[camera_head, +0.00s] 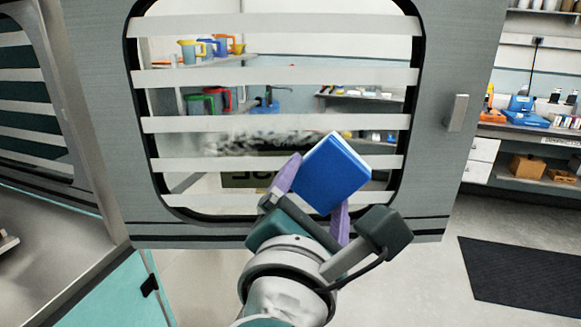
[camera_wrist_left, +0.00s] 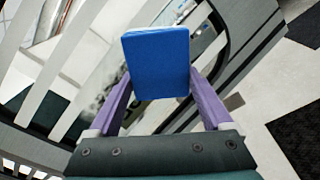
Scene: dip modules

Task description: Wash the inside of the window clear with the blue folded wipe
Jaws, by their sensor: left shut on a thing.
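The blue folded wipe (camera_head: 335,172) is held between the purple fingers of my left gripper (camera_head: 318,184), its broad blue side showing. It also shows in the left wrist view (camera_wrist_left: 158,62). The window (camera_head: 280,100) is a rounded pane in a grey door panel, crossed by several pale horizontal bands. A grey, cloudy smear (camera_head: 262,143) lies on the lower middle of the pane, left of the wipe. The wipe is in front of the pane's lower right part; I cannot tell whether it touches the glass. My right gripper is not in view.
The door panel (camera_head: 455,45) has a handle (camera_head: 457,112) on its right. A dark floor mat (camera_head: 520,275) lies at the lower right. Shelves with a blue device (camera_head: 521,103) stand at the right. A metal worktop (camera_head: 45,235) is at the left.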

